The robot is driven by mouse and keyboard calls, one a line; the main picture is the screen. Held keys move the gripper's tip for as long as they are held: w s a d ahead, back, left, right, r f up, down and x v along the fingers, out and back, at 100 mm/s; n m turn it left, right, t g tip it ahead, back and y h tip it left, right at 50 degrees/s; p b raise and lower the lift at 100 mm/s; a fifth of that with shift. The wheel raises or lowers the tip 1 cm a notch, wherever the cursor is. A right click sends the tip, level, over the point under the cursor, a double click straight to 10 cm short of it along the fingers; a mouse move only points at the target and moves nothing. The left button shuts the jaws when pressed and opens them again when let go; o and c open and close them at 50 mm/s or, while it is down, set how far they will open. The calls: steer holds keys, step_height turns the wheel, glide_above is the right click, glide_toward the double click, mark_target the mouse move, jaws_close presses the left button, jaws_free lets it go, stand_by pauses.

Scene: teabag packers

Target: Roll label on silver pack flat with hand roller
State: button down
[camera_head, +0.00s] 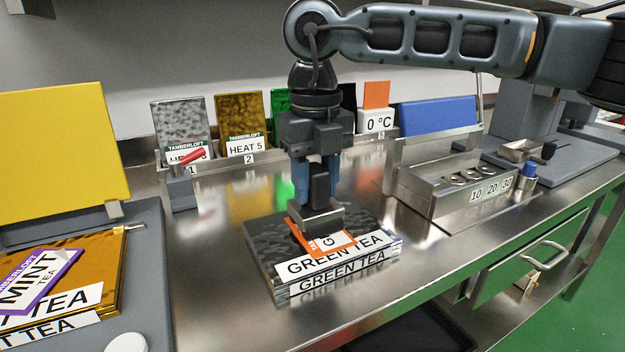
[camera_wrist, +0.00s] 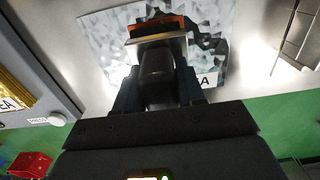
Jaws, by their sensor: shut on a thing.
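A silver pack (camera_head: 264,238) with crinkled foil and GREEN TEA lettering lies flat on the steel bench; it also shows in the wrist view (camera_wrist: 98,47). An orange-and-white label (camera_head: 338,243) lies on its top, partly hidden by the tool. My gripper (camera_head: 317,188) points down above the pack, shut on the dark handle of the hand roller (camera_head: 320,218). The roller's broad metal-edged head is down at the label and seems to touch it; the exact contact is hidden. In the wrist view, the roller (camera_wrist: 157,70) stands between the fingers (camera_wrist: 155,95), over the label's orange edge (camera_wrist: 160,24).
A grey platform (camera_head: 150,290) at left holds gold packs (camera_head: 95,275), a purple MINT label (camera_head: 38,280) and an upright yellow panel (camera_head: 60,155). A rack of coloured packs (camera_head: 242,118) stands behind. A steel holder (camera_head: 440,190) marked 10 20 30 is at right. Bench around the pack is clear.

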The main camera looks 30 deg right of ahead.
mark_target(325, 214)
steer(key=shift+s+b, duration=0.4)
steer(key=shift+s, duration=1.25)
steer(key=shift+w, duration=0.1)
steer(key=shift+w, duration=2.15)
steer(key=shift+s+b, duration=0.8)
steer(key=shift+s, duration=1.45)
